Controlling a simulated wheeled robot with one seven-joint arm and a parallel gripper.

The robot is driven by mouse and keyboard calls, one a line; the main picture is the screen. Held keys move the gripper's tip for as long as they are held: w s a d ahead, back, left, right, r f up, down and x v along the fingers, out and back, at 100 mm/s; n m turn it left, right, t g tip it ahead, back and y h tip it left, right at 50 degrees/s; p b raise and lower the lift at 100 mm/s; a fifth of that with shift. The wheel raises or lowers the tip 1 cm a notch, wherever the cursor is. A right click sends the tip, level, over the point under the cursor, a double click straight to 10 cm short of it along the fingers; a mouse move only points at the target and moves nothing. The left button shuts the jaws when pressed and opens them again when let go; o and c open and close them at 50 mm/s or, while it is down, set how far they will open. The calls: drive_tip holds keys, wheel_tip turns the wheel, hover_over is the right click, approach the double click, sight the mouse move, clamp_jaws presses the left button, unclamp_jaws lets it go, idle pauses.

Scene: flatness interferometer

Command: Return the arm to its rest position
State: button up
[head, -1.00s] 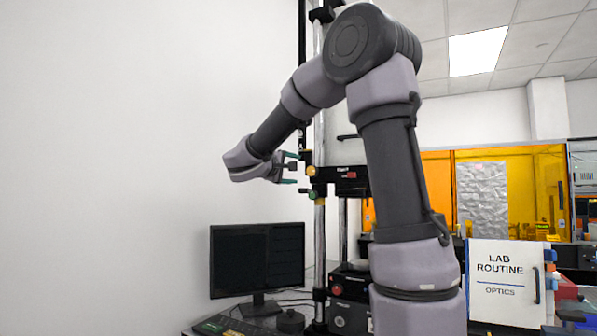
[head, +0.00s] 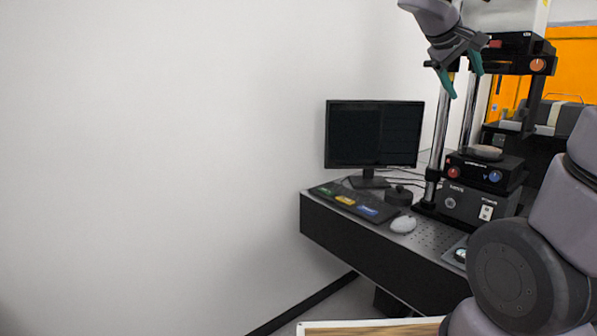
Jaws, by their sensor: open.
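My gripper (head: 461,82) shows at the upper right of the head view, hanging with its two teal-tipped fingers pointing down. The fingers are apart with nothing between them. It is in front of the chrome posts of the interferometer (head: 484,171), above and to the right of the monitor. My arm's upper links fold in from the top edge, and a large dark joint of mine fills the lower right. The links between these are out of the picture.
A dark optical table (head: 372,243) carries a monitor (head: 374,134), a keypad with coloured keys (head: 354,202), a white mouse (head: 403,224) and a black round knob (head: 399,196). A pale-edged wooden surface (head: 372,326) shows at the bottom. The left side is bare wall.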

drive_tip(key=s+a+f+m+y, duration=0.2)
drive_tip(key=s+a+f+y, duration=0.1)
drive_tip(key=s+a+y, duration=0.2)
drive_tip(key=s+a+f+m+t+y, duration=0.1)
drive_tip(key=s+a+f+m+y, duration=0.2)
drive_tip(key=s+a+y, duration=0.2)
drive_tip(key=s+a, duration=0.3)
drive_tip(key=s, duration=0.1)
drive_tip(key=shift+f+m+t+y, duration=0.15)
drive_tip(key=shift+m+t+y, duration=0.15)
